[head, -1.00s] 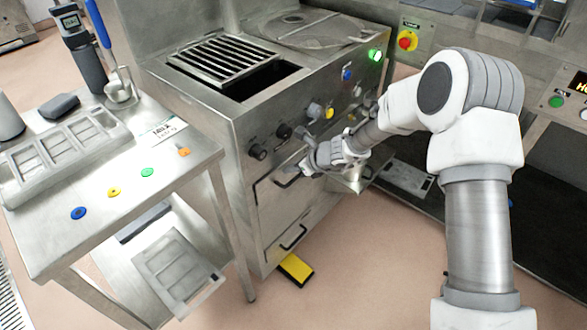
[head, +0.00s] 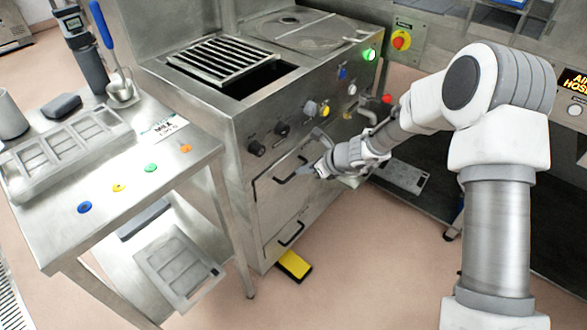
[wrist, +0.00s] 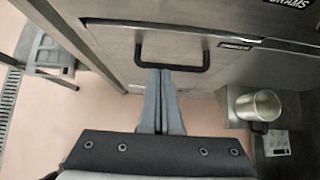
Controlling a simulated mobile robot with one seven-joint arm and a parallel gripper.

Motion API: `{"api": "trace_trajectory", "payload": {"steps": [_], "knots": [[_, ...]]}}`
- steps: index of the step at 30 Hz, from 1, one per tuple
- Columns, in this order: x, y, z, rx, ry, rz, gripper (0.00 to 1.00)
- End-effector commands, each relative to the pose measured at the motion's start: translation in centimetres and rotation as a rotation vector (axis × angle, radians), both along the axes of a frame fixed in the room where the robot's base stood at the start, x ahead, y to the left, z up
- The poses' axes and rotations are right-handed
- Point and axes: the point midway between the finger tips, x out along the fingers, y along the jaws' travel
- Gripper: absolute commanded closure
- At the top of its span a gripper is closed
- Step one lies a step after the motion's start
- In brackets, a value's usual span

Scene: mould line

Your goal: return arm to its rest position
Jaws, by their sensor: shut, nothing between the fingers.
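My gripper (head: 316,170) is in front of the steel machine's (head: 215,115) front panel, near the upper drawer handle (head: 290,171). In the wrist view my gripper's fingers (wrist: 160,76) are together and empty, pointing at the dark drawer handle (wrist: 172,66). Whether the fingertips touch the handle cannot be told. My white arm reaches in from the right in the head view.
A steel table (head: 100,215) with a mould tray (head: 62,155) and coloured discs stands at left. Knobs and buttons line the machine front. A yellow pedal (head: 293,266) lies on the floor. A metal jug (wrist: 260,106) stands on a small shelf at right in the wrist view.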

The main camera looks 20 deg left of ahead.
Motion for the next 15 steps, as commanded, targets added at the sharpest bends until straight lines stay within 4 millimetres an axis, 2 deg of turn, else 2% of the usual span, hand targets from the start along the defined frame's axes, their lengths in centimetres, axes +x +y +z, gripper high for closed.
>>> {"api": "trace_trajectory", "payload": {"steps": [1,6,15], "knots": [[-0.2,-1.0,1.4,-0.001,-0.002,-0.004,1.00],[-1.1,-3.3,3.7,-0.001,-0.001,-0.003,1.00],[-1.8,-5.1,5.3,-0.002,0.001,-0.001,1.00]]}}
